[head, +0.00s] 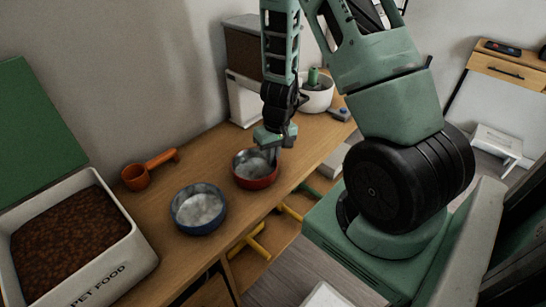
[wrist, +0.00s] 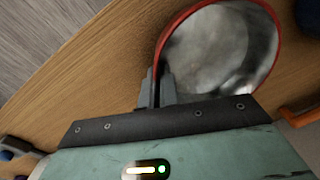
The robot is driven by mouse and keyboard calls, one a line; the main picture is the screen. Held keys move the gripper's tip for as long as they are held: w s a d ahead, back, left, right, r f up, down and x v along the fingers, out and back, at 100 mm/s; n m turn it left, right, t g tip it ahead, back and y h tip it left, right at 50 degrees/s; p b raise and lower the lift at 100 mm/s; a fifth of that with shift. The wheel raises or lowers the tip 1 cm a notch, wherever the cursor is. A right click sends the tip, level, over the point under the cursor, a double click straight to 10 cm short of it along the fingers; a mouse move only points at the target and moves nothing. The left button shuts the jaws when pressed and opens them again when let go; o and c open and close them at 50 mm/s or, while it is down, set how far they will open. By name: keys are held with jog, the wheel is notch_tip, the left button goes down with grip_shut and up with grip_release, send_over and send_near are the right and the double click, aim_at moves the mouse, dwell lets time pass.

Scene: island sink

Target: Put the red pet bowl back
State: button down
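The red pet bowl (head: 255,183), metallic inside, is on the wooden counter, right of the blue pet bowl (head: 198,222). My gripper (head: 275,150) reaches down to the red bowl's far right rim. In the wrist view, the fingers of my gripper (wrist: 159,88) are close together, one on each side of the rim of the red bowl (wrist: 262,20). They look shut on it. The rim part between the fingertips is hidden. I cannot tell whether the bowl's base touches the counter.
A pet food bin (head: 128,250) filled with brown kibble stands at left, near an orange scoop (head: 140,176). A dispenser (head: 243,100) and a white pot (head: 318,97) stand behind my gripper. The counter's front edge (head: 270,208) is close to both bowls.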

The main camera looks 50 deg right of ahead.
jog(key=shift+f, duration=0.2)
jog(key=c, duration=1.6)
grip_release()
jog(key=shift+c, duration=0.2)
jog(key=shift+r, duration=0.15)
notch_tip(320, 180, up, 12)
jog(key=d+p, duration=0.1)
jog(key=p, duration=0.2)
jog(key=s+a+r+n, duration=0.2)
jog(key=a+r, duration=0.1)
jog(key=a, duration=0.4)
jog(key=s+a+r+n+y, duration=0.1)
jog(key=a+r+n, duration=0.1)
jog(key=a, duration=0.6)
jog(key=s+a+r+n, duration=0.2)
jog(key=a+r, duration=0.1)
jog(key=a, duration=0.4)
jog(key=s+a+r+n+h, duration=0.1)
jog(key=s+a+r+n, duration=0.3)
jog(key=s+a, duration=0.4)
jog(key=s, duration=0.3)
jog(key=shift+s+r+n, duration=0.3)
jog(key=shift+n, duration=0.1)
